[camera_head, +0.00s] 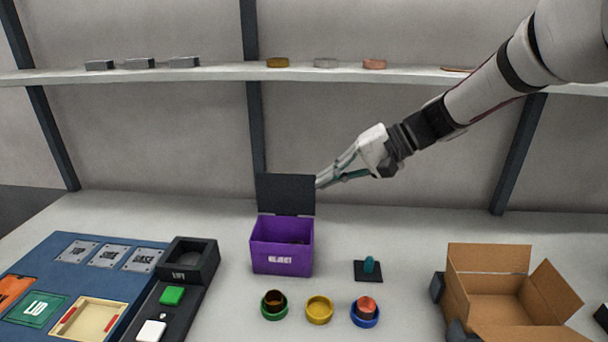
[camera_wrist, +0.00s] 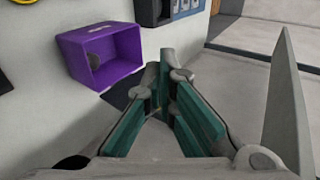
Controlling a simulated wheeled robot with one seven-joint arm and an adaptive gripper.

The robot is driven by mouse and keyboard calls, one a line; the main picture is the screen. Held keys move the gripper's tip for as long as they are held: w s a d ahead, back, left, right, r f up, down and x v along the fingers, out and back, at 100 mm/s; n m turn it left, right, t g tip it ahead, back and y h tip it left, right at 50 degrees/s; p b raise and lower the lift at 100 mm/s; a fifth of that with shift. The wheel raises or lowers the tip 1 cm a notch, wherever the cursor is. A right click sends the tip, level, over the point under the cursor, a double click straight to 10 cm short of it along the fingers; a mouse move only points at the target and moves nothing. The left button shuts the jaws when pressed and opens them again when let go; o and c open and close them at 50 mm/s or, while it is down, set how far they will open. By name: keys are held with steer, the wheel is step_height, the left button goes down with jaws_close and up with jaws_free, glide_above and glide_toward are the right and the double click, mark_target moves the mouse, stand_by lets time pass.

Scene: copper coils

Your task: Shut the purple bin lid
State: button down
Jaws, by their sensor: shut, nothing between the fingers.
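The purple bin (camera_head: 281,258) stands on the table in the middle of the head view, with a white label on its front. Its dark lid (camera_head: 286,194) stands upright at the back edge, so the bin is open. Something small and dark lies inside. My gripper (camera_head: 320,184) is shut and empty, its fingertips close to the lid's upper right edge; I cannot tell whether they touch. In the wrist view the bin (camera_wrist: 122,68) is at the upper left, its opening showing, and my shut gripper (camera_wrist: 166,58) points to its right.
Several small cups, including a yellow one (camera_head: 319,310), stand in front of the bin. A dark pad with a teal knob (camera_head: 368,268) is to its right, and an open cardboard box (camera_head: 459,285) farther right. A blue board (camera_head: 62,254) lies left. A shelf (camera_head: 215,74) runs above.

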mark_target(296, 176)
steer(key=w+d+f+m+t+y+b, duration=0.1)
steer(key=w+f+m+t+y, duration=0.3)
steer(key=w, duration=0.6)
steer(key=w+f+y+b, duration=0.2)
steer(key=w+f, duration=0.4)
steer(key=w, duration=0.3)
steer(key=shift+s+a+r+p, duration=0.15)
steer(key=shift+a+p, duration=0.15)
steer(key=shift+a, duration=1.2)
steer(key=shift+s+a+f+p, duration=0.1)
steer(key=shift+s+a+p, duration=0.2)
steer(key=shift+a, duration=1.25)
steer(key=shift+s+a+r+p, duration=0.1)
steer(key=shift+a+p, duration=0.25)
steer(key=shift+a, duration=1.15)
steer(key=shift+n, duration=0.3)
